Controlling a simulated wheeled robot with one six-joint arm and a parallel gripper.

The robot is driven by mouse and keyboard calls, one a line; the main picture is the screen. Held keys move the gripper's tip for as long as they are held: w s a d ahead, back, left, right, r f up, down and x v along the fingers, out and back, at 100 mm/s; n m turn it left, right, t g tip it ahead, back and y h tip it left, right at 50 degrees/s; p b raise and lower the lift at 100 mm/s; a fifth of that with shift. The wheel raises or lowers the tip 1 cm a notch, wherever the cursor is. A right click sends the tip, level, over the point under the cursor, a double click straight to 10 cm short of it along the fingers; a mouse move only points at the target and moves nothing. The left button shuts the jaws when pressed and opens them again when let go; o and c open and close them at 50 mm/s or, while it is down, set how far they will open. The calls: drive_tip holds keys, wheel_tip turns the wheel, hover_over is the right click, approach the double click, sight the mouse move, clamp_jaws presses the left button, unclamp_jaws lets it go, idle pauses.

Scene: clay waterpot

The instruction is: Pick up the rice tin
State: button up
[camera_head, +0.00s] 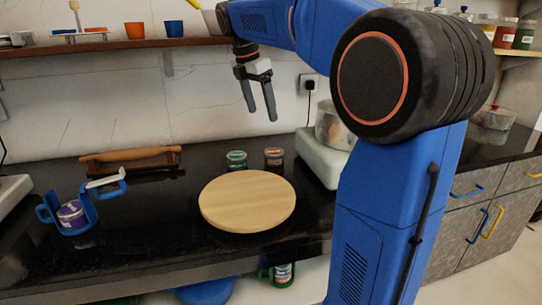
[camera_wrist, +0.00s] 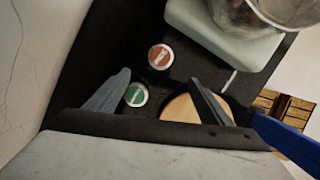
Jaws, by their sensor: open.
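My gripper (camera_head: 261,113) is open and empty, high above the back of the black counter, fingers pointing down. Two small lidded tins stand upright behind the round wooden board: one with a green lid (camera_head: 236,160) and, to its right, one with a reddish-brown lid (camera_head: 274,158). I cannot read which is the rice tin. In the wrist view the green-lidded tin (camera_wrist: 136,95) shows beside the left finger and the red-lidded tin (camera_wrist: 160,57) lies beyond the fingertips (camera_wrist: 160,78). Neither is touched.
The round wooden board (camera_head: 247,203) lies in front of the tins. A pale appliance with a metal pot (camera_head: 331,126) stands to their right. A rolling pin (camera_head: 130,154) lies left, behind a blue holder with a purple tin (camera_head: 71,213). A shelf (camera_head: 110,46) runs above.

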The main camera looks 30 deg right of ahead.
approach(274, 151)
drive_tip(key=x, duration=0.5)
drive_tip(key=shift+a, duration=0.3)
drive_tip(key=shift+d+x, duration=0.15)
drive_tip(key=shift+x, duration=1.2)
drive_tip(key=shift+d+x, duration=0.1)
drive_tip(key=shift+x, duration=1.2)
drive_tip(key=c, duration=1.3)
drive_tip(key=shift+r, duration=0.1)
drive_tip(key=shift+c, duration=0.2)
